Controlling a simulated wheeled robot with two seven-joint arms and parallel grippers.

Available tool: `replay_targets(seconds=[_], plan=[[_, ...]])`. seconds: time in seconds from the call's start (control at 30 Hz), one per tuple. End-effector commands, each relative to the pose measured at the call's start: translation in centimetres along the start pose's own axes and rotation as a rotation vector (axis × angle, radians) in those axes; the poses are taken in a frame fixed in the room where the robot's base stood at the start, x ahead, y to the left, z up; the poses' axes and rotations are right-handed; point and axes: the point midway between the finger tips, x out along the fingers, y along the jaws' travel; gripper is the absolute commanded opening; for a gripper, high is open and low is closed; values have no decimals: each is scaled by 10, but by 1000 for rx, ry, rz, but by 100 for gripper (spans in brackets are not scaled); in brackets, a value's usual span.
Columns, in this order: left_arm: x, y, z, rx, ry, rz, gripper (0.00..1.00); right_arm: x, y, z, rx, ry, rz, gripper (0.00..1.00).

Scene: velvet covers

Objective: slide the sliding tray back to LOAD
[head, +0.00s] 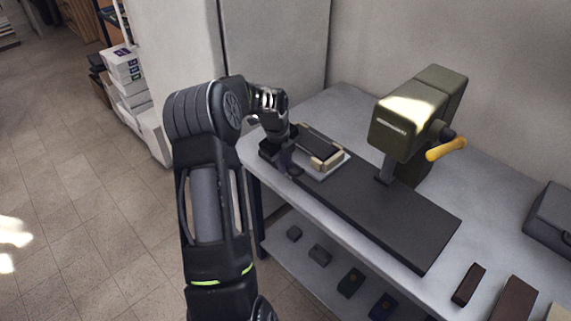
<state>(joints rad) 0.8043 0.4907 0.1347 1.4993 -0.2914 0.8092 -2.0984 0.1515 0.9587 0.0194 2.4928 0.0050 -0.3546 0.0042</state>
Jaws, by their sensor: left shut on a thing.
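The sliding tray (334,171) is a pale flat plate at the far left end of a long dark base (400,222). A dark block with cream edges (322,149) lies on it. My left gripper (287,160) is at the tray's near left edge, pointing down, and is shut on the tray there. The exact grip point is hidden by the gripper itself. The olive-green press (415,112) with a yellow handle (446,149) stands over the base, to the right of the tray and apart from it. My right gripper is out of view. No LOAD mark is readable.
The grey bench (345,98) carries a dark brown block (469,285), another brown piece (512,303) and a grey case (552,218) at the right. Several small blocks lie on the lower shelf (287,250). The base right of the press is bare.

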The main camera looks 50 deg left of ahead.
Motion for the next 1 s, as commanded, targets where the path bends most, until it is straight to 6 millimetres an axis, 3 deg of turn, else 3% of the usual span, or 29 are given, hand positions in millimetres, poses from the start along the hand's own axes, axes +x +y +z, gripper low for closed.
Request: replay_targets(seconds=[0.07,0.1,0.33,0.67,1.0], plan=[[-2,0,6,-2,-12,-6,0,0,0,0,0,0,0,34],[-2,0,6,-2,-13,-6,16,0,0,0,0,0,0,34],[-1,0,4,-2,-9,-4,34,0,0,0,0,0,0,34],[-4,0,3,-1,-7,-4,34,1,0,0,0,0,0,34],[-51,-1,4,-1,-10,-7,34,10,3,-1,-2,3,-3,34]])
